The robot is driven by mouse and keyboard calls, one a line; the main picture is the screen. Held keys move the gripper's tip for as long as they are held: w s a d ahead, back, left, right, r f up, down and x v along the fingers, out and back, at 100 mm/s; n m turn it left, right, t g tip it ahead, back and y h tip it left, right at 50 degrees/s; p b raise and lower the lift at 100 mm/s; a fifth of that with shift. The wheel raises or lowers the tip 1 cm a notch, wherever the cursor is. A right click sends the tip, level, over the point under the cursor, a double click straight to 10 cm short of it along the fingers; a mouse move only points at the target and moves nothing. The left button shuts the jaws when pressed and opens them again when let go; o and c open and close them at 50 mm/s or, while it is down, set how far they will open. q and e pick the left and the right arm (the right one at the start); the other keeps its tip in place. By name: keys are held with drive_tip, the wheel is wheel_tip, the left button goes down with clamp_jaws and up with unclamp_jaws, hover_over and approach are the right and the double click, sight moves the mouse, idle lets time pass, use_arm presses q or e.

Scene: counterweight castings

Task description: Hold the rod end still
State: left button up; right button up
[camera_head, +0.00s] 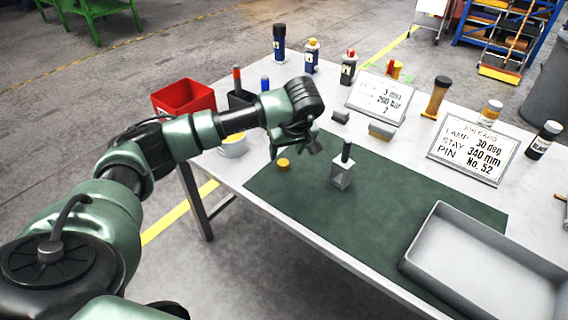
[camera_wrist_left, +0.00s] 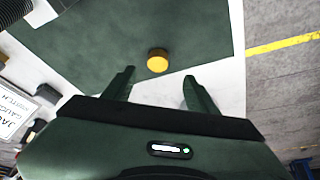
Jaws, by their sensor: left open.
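A pale grey metal block with a dark upright rod, which looks like the rod end (camera_head: 342,176), stands on the green mat (camera_head: 300,215). A short yellow round piece (camera_head: 283,164) lies on the mat near its left edge. My left gripper (camera_head: 296,148) is above the mat, left of the grey block and apart from it. In the left wrist view its two fingers (camera_wrist_left: 158,88) are spread with nothing between them, and the yellow piece (camera_wrist_left: 158,61) shows just beyond their tips. My right gripper is in neither view.
A grey tray (camera_head: 415,255) sits at the front right, overlapping the mat. Two cards (camera_head: 470,160) and small grey blocks (camera_head: 381,131) stand behind the mat, with bottles (camera_head: 311,57) along the back. A red bin (camera_head: 183,98) is at the left. The mat's front is clear.

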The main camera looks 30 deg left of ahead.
sight(283, 162)
use_arm(q)
drive_tip(key=x, duration=0.2)
drive_tip(key=shift+w+f, duration=0.1)
drive_tip(key=shift+f, duration=0.15)
drive_tip(key=shift+a+f, duration=0.1)
drive_tip(key=shift+w+a+f+p, duration=0.2)
drive_tip(key=shift+f+p, duration=0.2)
drive_tip(key=shift+p, duration=0.2)
drive_tip(key=p+x, duration=0.1)
drive_tip(key=x, duration=0.3)
drive_tip(key=shift+w+f, duration=0.1)
drive_tip(key=shift+w, duration=0.05)
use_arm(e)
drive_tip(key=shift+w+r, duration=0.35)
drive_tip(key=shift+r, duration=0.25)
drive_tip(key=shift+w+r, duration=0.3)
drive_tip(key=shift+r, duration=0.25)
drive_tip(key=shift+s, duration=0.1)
use_arm(q)
clamp_jaws()
